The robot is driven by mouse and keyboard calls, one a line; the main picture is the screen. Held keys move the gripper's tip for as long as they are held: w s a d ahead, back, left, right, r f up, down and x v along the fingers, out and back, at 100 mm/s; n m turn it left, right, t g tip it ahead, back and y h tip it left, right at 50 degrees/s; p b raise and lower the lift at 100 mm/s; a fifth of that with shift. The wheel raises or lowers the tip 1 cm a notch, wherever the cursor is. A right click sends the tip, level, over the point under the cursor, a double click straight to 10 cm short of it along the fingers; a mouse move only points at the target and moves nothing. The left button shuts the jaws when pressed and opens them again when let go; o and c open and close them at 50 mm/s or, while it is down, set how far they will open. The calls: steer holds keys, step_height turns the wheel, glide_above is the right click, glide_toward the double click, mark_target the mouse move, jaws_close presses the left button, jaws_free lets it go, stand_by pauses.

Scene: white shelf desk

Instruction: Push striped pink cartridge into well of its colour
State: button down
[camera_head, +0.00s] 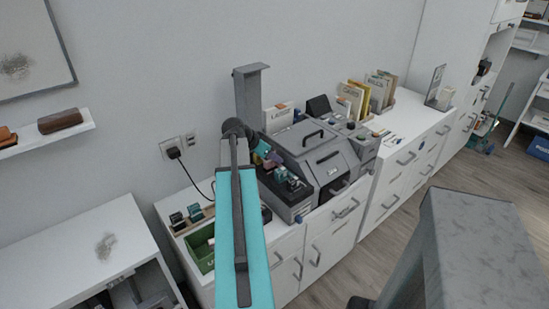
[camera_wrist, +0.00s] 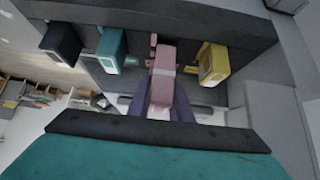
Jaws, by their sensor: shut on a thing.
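The pink cartridge (camera_wrist: 162,88) has a pale band across it and sits between the dark fingers of my gripper (camera_wrist: 160,108), which is shut on it. In the wrist view it points toward a gap in a dark holder (camera_wrist: 185,22), where small pink marks (camera_wrist: 153,42) show. Whether its front end is inside the well or just above it, I cannot tell. A teal cartridge (camera_wrist: 110,47) and a black one (camera_wrist: 62,42) stand to its left, and a yellow one (camera_wrist: 213,62) to its right. In the head view my arm partly hides the gripper.
A grey machine (camera_head: 317,152) with a lid stands on the white cabinet. A green bin (camera_head: 203,254) and a rack with several cartridges (camera_head: 194,212) lie left of my arm. Books (camera_head: 352,97) stand behind on the right. A grey post (camera_head: 248,95) rises behind my arm.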

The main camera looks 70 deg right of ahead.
steer(key=shift+f+b, duration=0.65)
steer(key=shift+f, duration=0.2)
stand_by(0.4)
steer(key=shift+r, duration=0.25)
steer(key=shift+r, duration=0.25)
steer(key=shift+b, duration=0.4)
stand_by(2.5)
steer(key=shift+f+b, duration=0.4)
steer(key=shift+f, duration=0.15)
steer(key=shift+r, duration=0.55)
stand_by(0.7)
stand_by(1.5)
